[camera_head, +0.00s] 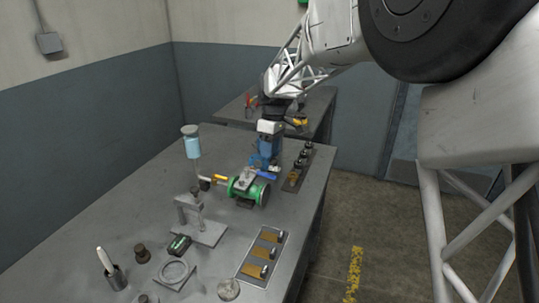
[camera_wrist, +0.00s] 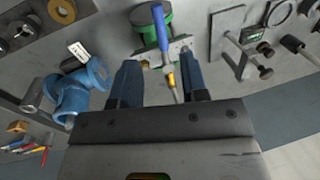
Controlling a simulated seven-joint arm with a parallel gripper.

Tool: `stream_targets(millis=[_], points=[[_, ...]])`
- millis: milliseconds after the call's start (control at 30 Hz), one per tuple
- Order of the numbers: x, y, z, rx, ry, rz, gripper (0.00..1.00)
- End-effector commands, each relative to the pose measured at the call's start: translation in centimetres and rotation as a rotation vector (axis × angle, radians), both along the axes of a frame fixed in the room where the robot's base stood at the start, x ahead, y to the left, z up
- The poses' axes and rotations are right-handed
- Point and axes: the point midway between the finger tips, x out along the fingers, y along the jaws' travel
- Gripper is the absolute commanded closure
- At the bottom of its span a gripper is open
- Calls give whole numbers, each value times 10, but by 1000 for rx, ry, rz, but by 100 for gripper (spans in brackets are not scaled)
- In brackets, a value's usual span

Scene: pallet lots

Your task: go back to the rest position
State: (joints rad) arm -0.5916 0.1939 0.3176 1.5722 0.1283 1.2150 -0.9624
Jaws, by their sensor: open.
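My gripper (camera_head: 262,164) is over the far part of the grey workbench (camera_head: 95,225), just behind a green-flanged valve (camera_head: 248,189). The wrist view shows its two blue fingers (camera_wrist: 160,80) apart. A blue lever handle (camera_wrist: 160,28) and a thin rod with a yellow part (camera_wrist: 171,80) appear between them in the picture. I see no object clamped. The green valve (camera_wrist: 152,14) lies beyond the fingertips in that view. Contact between fingers and valve cannot be told.
A blue pipe fitting (camera_wrist: 78,92) is left of the fingers in the wrist view. A bottle (camera_head: 192,146), a grey stand (camera_head: 201,225) and a tray with brass-coloured pieces (camera_head: 263,256) occupy the bench. A dark rack (camera_head: 297,172) stands at its right edge. Open floor lies right.

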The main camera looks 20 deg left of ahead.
Motion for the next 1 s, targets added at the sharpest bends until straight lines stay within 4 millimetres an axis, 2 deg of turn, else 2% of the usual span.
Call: stream_targets(millis=[500,667,867,1000], points=[[0,0,1,0,0,-1,59],[-1,-8,5,0,-4,-16,59],[-7,-42,21,-4,-23,-90,59],[-16,-80,38,-7,-46,-177,59]])
